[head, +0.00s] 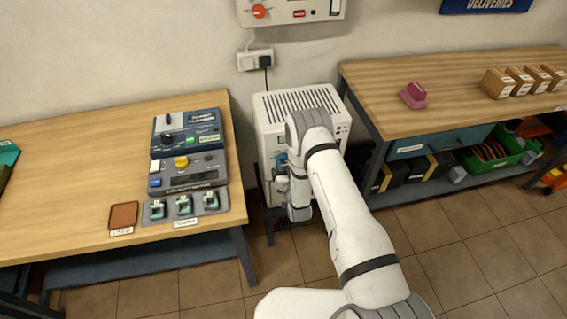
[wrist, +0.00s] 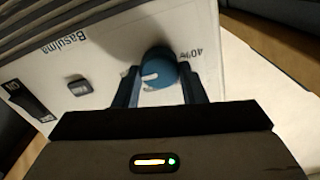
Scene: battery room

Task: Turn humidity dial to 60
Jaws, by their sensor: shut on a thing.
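The humidity dial (wrist: 158,68) is a round blue knob with a white pointer line on a white panel in the wrist view. A printed "40%" stands to its right in that view, and the pointer faces left. My gripper (wrist: 160,82) has its two dark fingers on either side of the knob, shut on it. In the head view, the white machine (head: 258,130) stands on the floor between two benches. My gripper (head: 283,170) is at its front there. My arm hides much of the machine's front in that view.
A dark switch (wrist: 30,100) and a small dark button (wrist: 79,87) are on the same panel. The left bench (head: 60,180) holds control boxes (head: 188,150). The right bench (head: 440,90) holds small boxes and a pink object (head: 414,95). A wall socket (head: 255,60) is above the machine.

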